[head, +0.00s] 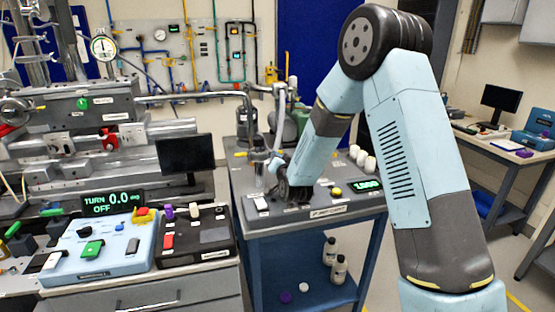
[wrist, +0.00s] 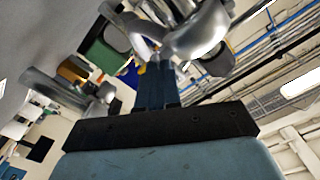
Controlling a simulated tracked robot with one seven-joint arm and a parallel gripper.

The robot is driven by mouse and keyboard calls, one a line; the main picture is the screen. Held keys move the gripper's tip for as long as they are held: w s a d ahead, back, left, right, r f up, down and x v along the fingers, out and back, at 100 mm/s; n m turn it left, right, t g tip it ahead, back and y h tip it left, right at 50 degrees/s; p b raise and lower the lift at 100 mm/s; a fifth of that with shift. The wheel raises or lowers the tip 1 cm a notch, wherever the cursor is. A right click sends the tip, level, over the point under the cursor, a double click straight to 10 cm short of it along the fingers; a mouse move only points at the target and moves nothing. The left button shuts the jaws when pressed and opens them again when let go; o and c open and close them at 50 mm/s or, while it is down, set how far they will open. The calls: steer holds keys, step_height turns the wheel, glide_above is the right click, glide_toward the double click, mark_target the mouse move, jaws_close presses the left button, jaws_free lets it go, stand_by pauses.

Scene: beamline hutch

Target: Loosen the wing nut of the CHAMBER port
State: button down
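My gripper (head: 288,188) is low over the blue-grey pump cart (head: 300,232), beside the metal pipework (head: 276,150) at its back left. In the wrist view my gripper's dark fingers (wrist: 160,82) stand close together, their tips at a shiny metal pipe fitting (wrist: 195,38). I cannot tell whether they touch it or hold anything between them. A small yellow bit shows beside the tips. I cannot make out the wing nut or a CHAMBER label; my arm and fingers cover part of the pipework.
The cart top carries a green display (head: 367,184), a yellow knob (head: 336,190) and several white caps. A light-blue control box (head: 105,245) and a black box (head: 195,240) stand on the left bench, below a dark monitor (head: 185,154). Bottles (head: 338,270) stand on the cart's lower shelf.

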steer(key=shift+f+n, duration=0.2)
steer(key=shift+n, duration=0.2)
steer(key=c, duration=1.3)
jaws_free()
steer(key=shift+r, duration=0.1)
